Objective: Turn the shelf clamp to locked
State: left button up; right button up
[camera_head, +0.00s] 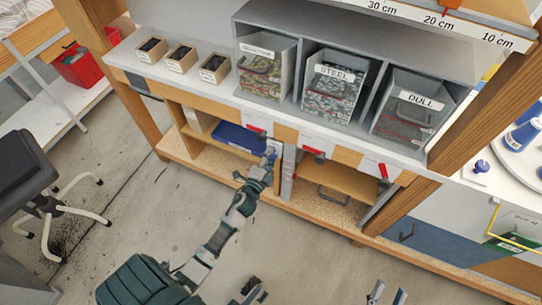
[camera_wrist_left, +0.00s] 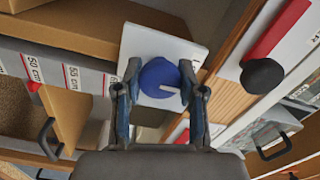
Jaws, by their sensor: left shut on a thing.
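A round blue knob (camera_wrist_left: 160,78) with a white mark sits on a white plate (camera_wrist_left: 150,45) in the left wrist view. The mark points right and slightly down. My left gripper (camera_wrist_left: 160,92) is shut on the knob, one finger on each side. In the head view my left gripper (camera_head: 269,154) is at the front of the shelf unit under the bench and mostly hides the knob. I cannot read a lock label on the plate. My right gripper (camera_head: 388,295) is at the bottom edge, its two fingertips apart and nothing visible between them.
Red levers (camera_head: 318,156) on white plates line the bench front; one with a black knob is close right of my left gripper (camera_wrist_left: 262,76). A blue item (camera_head: 238,137) lies on the shelf. Labelled bins (camera_head: 333,85) stand above. The floor (camera_head: 150,215) in front is mostly clear.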

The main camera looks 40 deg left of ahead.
pick_arm(q)
jog(key=shift+s+a+f, duration=0.1)
jog(key=shift+f, duration=0.15)
jog(key=o, duration=1.1)
jog(key=shift+o, duration=0.2)
jog(key=shift+a, duration=0.1)
jog(key=shift+s, duration=0.1)
jog(key=v, duration=1.1)
jog(key=shift+s, duration=0.35)
jog(key=shift+d, duration=0.3)
